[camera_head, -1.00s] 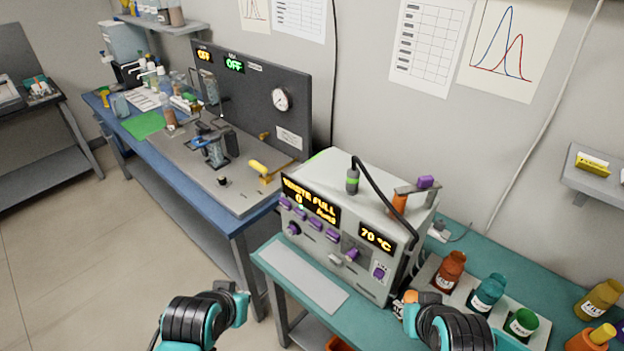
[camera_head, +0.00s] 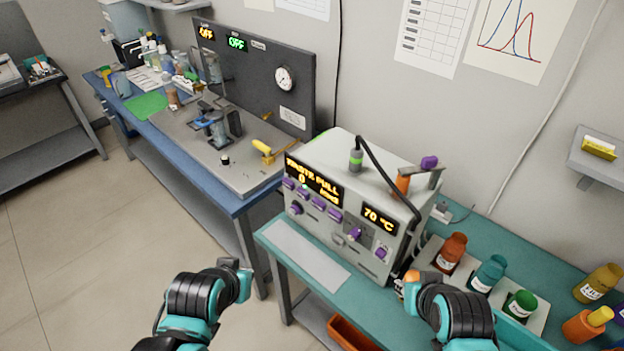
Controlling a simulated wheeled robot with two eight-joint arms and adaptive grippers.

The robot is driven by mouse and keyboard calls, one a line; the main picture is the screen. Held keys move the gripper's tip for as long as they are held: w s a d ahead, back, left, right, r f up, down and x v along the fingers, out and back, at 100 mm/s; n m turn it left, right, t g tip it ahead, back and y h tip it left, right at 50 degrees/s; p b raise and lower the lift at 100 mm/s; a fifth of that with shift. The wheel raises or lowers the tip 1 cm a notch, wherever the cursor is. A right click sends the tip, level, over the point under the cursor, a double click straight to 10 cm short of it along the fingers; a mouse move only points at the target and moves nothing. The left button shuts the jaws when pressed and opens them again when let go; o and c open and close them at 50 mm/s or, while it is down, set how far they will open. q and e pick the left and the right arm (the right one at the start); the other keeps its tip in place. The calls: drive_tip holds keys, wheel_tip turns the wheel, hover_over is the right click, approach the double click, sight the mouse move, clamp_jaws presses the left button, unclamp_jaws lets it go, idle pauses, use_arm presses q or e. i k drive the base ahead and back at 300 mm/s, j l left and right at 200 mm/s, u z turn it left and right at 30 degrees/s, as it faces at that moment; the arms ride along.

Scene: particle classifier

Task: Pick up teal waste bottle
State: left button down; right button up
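The teal bottle (camera_head: 488,274) stands upright on a pale tray (camera_head: 455,287) on the teal bench, with a white label low on its front. A red-brown bottle (camera_head: 451,252) stands to its left and a green-capped bottle (camera_head: 520,304) to its right. My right gripper (camera_head: 416,286) is left of and nearer than the teal bottle, apart from it in the picture. My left gripper (camera_head: 240,276) is over the floor, left of the teal bench. The fingers of both are too small and dark to read.
The grey machine (camera_head: 355,205) with orange displays stands on the teal bench (camera_head: 345,303), left of the bottles. An orange object (camera_head: 410,277) shows partly behind my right gripper. An orange bin (camera_head: 348,333) is below the bench.

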sight(493, 269)
drive_tip(key=z, duration=1.45)
drive_tip(key=l+z, duration=0.1)
drive_tip(key=l, duration=0.3)
drive_tip(key=i+l+z, duration=0.1)
drive_tip(key=l, duration=0.3)
drive_tip(key=i+l, duration=0.15)
drive_tip(key=l, duration=0.3)
drive_tip(key=z, duration=0.05)
